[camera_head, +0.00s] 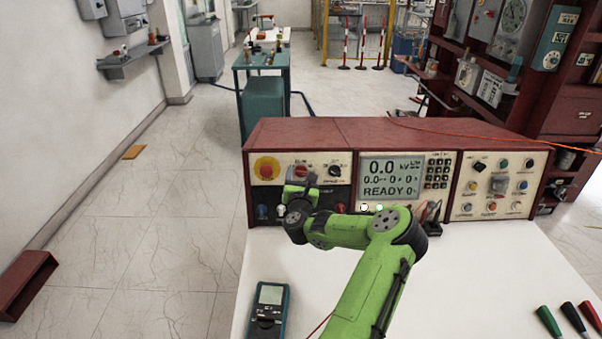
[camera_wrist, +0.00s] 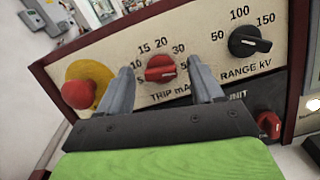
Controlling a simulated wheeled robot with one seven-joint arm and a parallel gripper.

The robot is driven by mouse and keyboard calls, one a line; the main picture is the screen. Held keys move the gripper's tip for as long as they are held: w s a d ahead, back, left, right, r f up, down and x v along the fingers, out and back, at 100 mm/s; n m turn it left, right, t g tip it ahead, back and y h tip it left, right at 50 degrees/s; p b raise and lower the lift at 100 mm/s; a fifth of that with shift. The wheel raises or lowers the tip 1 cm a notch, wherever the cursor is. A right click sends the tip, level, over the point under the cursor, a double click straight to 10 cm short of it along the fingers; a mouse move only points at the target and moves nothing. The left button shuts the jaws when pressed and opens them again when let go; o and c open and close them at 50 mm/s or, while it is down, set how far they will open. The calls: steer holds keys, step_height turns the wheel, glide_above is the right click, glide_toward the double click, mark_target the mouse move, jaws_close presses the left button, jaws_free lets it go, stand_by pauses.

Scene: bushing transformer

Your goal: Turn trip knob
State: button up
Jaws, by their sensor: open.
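The trip knob (camera_wrist: 160,68) is a red rotary knob on the cream panel, labelled TRIP mA with a number scale around it. In the head view the same knob (camera_head: 301,171) shows on the left part of the red test console (camera_head: 330,130). My gripper (camera_wrist: 160,82) is open, its two grey fingers one on each side of the knob in the wrist view. I cannot tell whether the fingers touch it. In the head view my gripper (camera_head: 300,190) is in front of the panel, partly covering the area below the knob.
A red emergency button (camera_wrist: 77,94) on a yellow base is left of the knob. A black range knob (camera_wrist: 249,42) is to its right, and another red knob (camera_wrist: 268,124) sits lower right. A multimeter (camera_head: 268,310) and coloured probes (camera_head: 572,318) lie on the white table (camera_head: 460,290).

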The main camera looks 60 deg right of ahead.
steer(key=shift+d, duration=0.1)
steer(key=c, duration=1.1)
steer(key=shift+o, duration=0.2)
